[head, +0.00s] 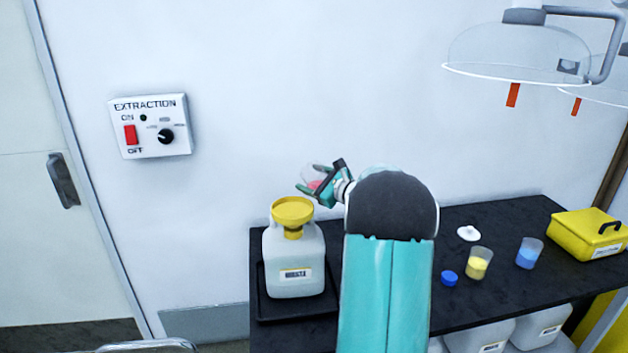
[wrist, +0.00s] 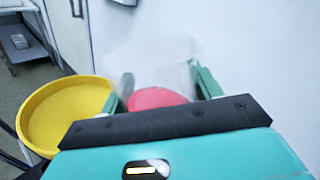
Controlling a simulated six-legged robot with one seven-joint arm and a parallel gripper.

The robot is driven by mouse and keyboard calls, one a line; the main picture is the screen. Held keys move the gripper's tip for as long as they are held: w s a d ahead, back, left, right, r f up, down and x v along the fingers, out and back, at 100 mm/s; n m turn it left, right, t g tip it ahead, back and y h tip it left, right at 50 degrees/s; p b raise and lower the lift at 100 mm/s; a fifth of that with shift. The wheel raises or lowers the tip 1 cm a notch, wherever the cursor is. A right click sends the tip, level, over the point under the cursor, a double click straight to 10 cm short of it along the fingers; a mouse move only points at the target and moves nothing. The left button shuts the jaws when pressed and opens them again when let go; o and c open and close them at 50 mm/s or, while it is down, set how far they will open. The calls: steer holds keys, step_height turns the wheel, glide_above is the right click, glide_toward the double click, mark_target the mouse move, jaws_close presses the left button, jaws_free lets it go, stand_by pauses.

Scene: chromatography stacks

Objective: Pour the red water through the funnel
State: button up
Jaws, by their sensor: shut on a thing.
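A yellow funnel (head: 292,213) sits in the mouth of a white waste jug (head: 294,262) at the left end of the black bench. The funnel's wide bowl also shows at the left in the wrist view (wrist: 62,115). My gripper (head: 320,187) is shut on a clear beaker (head: 311,172) holding red water (wrist: 155,98). The beaker is above and slightly right of the funnel in the head view, apart from it. In the wrist view the beaker (wrist: 150,60) is between the two fingers, beside the funnel. Its exact tilt is hard to tell.
A beaker of yellow liquid (head: 478,264), one of blue liquid (head: 529,253), a blue cap (head: 449,278) and a white piece (head: 468,233) stand on the bench's right part. A yellow case (head: 588,235) is at the far right. Clear hoods (head: 517,55) hang above right.

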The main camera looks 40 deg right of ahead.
steer(key=shift+r+n, duration=0.2)
steer(key=shift+n, duration=0.4)
steer(key=shift+d+r+n, duration=0.1)
steer(key=shift+n, duration=0.4)
steer(key=shift+n, duration=0.5)
steer(key=shift+n+g+h, duration=0.3)
steer(key=shift+n, duration=0.2)
